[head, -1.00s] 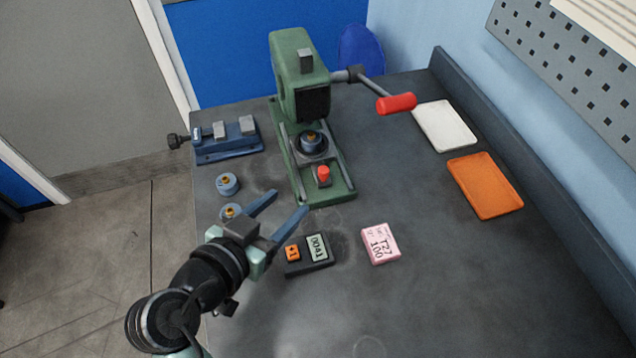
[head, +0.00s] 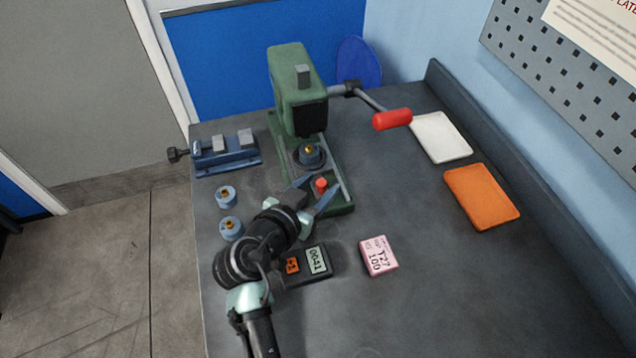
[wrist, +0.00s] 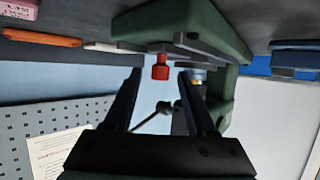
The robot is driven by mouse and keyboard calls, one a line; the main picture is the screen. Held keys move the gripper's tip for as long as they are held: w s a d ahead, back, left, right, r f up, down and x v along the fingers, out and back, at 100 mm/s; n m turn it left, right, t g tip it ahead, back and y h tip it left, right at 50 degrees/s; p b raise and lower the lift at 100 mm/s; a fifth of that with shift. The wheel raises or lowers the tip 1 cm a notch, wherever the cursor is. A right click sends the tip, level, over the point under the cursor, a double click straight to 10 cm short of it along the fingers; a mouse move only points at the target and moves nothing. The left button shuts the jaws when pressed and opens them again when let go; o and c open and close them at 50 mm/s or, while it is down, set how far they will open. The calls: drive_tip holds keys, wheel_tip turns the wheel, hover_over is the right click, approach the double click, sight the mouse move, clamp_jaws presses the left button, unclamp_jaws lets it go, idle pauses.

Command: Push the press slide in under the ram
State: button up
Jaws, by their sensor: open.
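The green press (head: 298,95) stands at the back of the bench. Its slide (head: 308,158) carries a blue round piece with a brass top and sits on the rails in front of the ram block. The slide's red knob (head: 321,185) is at its front end. My gripper (head: 317,196) is open, with its fingers to either side of the red knob. In the wrist view the red knob (wrist: 160,70) shows between and beyond the two open fingertips (wrist: 159,75). I cannot tell whether either finger touches it.
A blue vise (head: 225,152) and two blue round pieces (head: 226,196) are at left.

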clamp_jaws()
idle(0.3)
idle(1.2)
